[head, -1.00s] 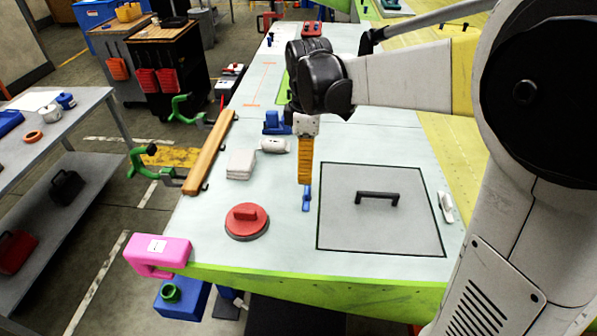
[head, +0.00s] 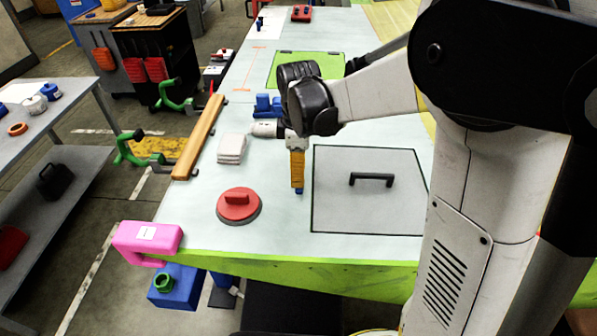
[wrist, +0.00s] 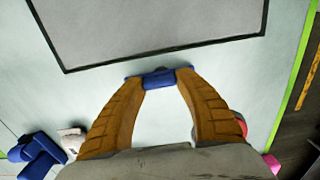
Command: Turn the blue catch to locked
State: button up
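The blue catch (wrist: 159,79) is at the fingertips in the wrist view, close to the grey hatch panel's edge. Its middle block fills the gap between the tips, and its ends show beyond them. In the head view only a small blue bit of the catch (head: 299,191) shows below my gripper (head: 298,187); the rest is hidden. The two orange fingers of my gripper (wrist: 160,80) point down at the catch with a clear gap between them. I cannot tell whether they press on it. The turned position of the catch is not readable.
The grey hatch panel (head: 340,205) with a black handle (head: 371,178) lies right of the catch. A red suction-cup-like disc (head: 238,204) sits left, with a white stack (head: 231,148) behind it. A pink block (head: 147,239) is at the table's front left corner. Bare tabletop lies between.

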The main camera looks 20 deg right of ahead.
jog(key=shift+c, duration=0.6)
jog(key=shift+m, duration=0.3)
jog(key=m, duration=0.3)
jog(key=shift+m, duration=0.3)
jog(key=m, duration=0.4)
jog(key=shift+d+m, duration=0.15)
jog(key=shift+m, duration=0.15)
jog(key=m, duration=0.4)
jog(key=shift+d, duration=0.1)
jog(key=m, duration=0.5)
jog(key=shift+s, duration=0.1)
